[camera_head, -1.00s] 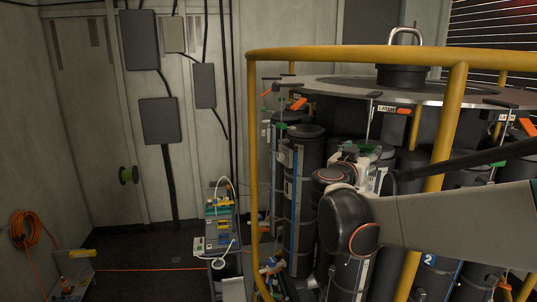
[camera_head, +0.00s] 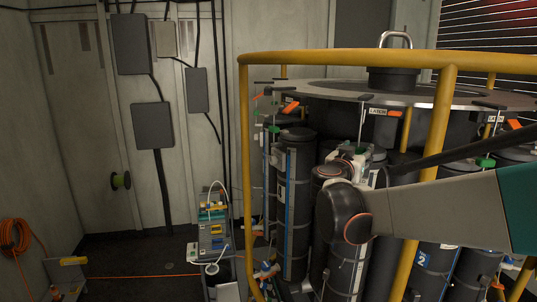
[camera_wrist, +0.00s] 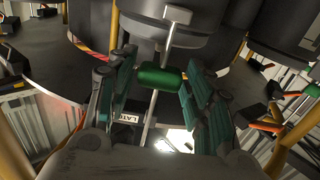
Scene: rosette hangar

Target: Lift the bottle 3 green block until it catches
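A green block (camera_wrist: 160,77) sits on a pale upright rod in the wrist view, in front of the dark rosette drum. My gripper (camera_wrist: 158,88) has its teal fingers apart, one on each side of the block. The fingers are close to the block's ends; contact is not clear. In the head view, my gripper (camera_head: 358,160) is beside the rosette under the rim, largely hidden by my arm. Dark bottles hang around the rosette; one bottle (camera_head: 423,258) shows a 2. No number 3 is readable, so I cannot confirm which bottle this block belongs to.
A yellow rail (camera_head: 340,57) rings the rosette, with a post (camera_head: 436,120) near my arm. A LATCH label (camera_head: 378,112) marks the grey rim. A cart (camera_head: 211,235) stands left of the rosette. An orange cable (camera_head: 140,276) crosses the floor at left.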

